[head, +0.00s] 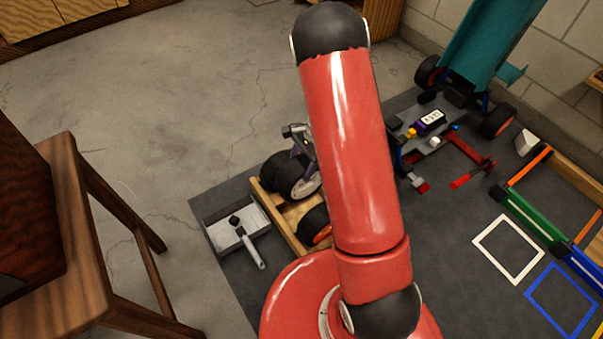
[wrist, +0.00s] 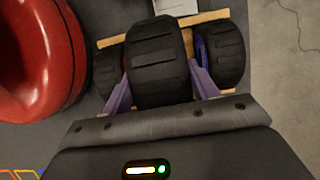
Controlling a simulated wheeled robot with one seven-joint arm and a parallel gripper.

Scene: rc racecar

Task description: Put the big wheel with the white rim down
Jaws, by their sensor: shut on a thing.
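The big wheel with the white rim (head: 306,186) shows beside my arm in the head view, at the wooden crate. In the wrist view a big black wheel (wrist: 158,62) fills the middle, tread toward the camera. My gripper (wrist: 160,84) is shut on it, with purple fingers on both sides. In the head view my gripper (head: 299,142) is partly hidden by my red arm. The wheel is over or in the wooden crate (head: 281,229); I cannot tell whether it touches the bottom.
Another wheel with an orange rim (head: 314,227) is in the crate. A grey tray (head: 222,236) with a tool stands to its left. White (head: 508,248) and blue (head: 560,300) outlines mark the mat at right. A teal car body (head: 487,42) is at the back. A wooden chair (head: 85,215) stands at left.

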